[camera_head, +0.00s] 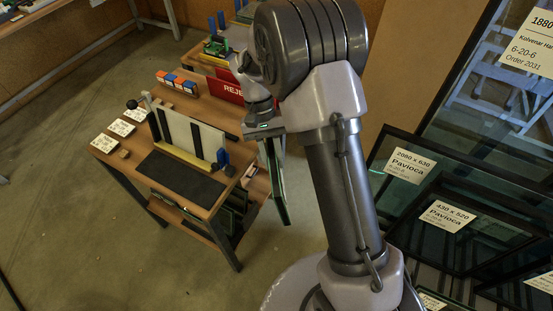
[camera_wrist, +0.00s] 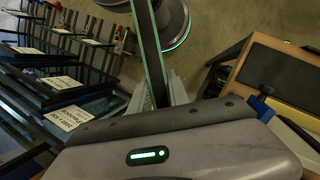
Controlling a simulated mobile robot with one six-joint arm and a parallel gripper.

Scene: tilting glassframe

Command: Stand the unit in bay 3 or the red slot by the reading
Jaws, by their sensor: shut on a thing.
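My gripper (camera_head: 268,136) is shut on a thin glass unit with dark edges (camera_head: 279,185). The unit hangs upright, nearly edge-on, beside the right end of the bench. In the wrist view the unit (camera_wrist: 150,50) runs away from the jaws as a narrow dark strip with greenish edges. The bench's lower shelf (camera_head: 170,200) holds several dark-edged panes. I cannot make out a bay number or a reading.
The bench (camera_head: 131,168) carries a white backboard (camera_head: 185,132) with black strips, a dark mat (camera_head: 180,178), white cards (camera_head: 122,127) and small orange-blue blocks (camera_head: 177,82). Large labelled glass panes (camera_head: 400,190) lean at right. The floor left of the bench is clear.

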